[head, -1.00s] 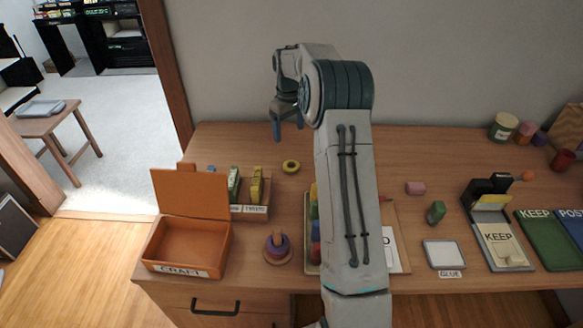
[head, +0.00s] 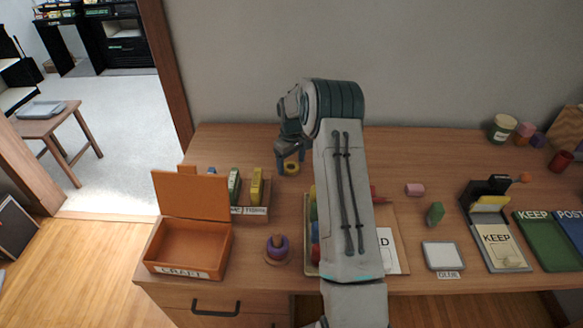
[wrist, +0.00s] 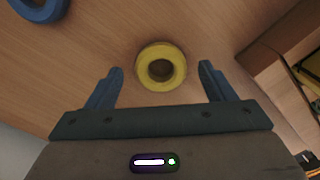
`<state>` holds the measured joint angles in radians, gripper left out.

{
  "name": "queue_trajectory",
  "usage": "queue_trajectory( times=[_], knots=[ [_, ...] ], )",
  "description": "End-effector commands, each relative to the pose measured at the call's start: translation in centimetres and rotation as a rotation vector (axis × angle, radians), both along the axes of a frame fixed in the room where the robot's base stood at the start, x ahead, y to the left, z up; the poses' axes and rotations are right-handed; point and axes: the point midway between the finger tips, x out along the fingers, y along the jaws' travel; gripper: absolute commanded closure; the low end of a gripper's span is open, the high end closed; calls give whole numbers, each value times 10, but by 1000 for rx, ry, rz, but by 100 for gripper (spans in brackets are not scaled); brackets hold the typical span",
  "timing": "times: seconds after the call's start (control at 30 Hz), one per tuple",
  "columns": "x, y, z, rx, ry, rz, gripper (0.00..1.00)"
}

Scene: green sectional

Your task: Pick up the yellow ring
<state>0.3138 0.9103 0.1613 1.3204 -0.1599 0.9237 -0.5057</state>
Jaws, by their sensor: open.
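The yellow ring (head: 291,168) lies flat on the wooden desk behind the stamp rack, partly covered by my gripper in the head view. In the wrist view the ring (wrist: 161,67) sits just beyond the fingertips, centred between them. My gripper (wrist: 161,76) is open and empty, with one blue-grey finger on each side of the ring's line and a gap to both. In the head view my gripper (head: 287,172) is low over the desk at the ring. Whether the fingertips touch the desk cannot be told.
A blue ring (wrist: 40,8) lies at the wrist view's top left. A wooden rack (head: 252,208) with upright blocks stands close by in front. An orange CRAFT box (head: 185,250) with its lid up and a peg with purple rings (head: 278,248) stand nearer the front. Desk behind is clear.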

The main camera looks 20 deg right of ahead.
Motion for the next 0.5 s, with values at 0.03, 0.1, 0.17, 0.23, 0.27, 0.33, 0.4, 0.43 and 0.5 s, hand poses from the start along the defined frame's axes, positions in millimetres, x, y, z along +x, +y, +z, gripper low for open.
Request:
queue_trajectory(
  times=[0.03,0.1,0.17,0.23,0.27,0.33,0.4,0.43,0.5],
  knots=[
    [0,1,-5,1,1,0,24],
    [0,0,-8,0,-1,0,24],
    [0,1,-9,-1,-1,1,24],
    [0,1,-9,-1,-1,1,24],
    [0,1,-9,-1,-1,1,24],
    [0,1,-9,0,-1,1,26],
    [0,1,-8,0,-1,1,46],
    [0,1,-8,0,-1,1,54],
    [0,1,-8,0,-1,1,71]
  ],
)
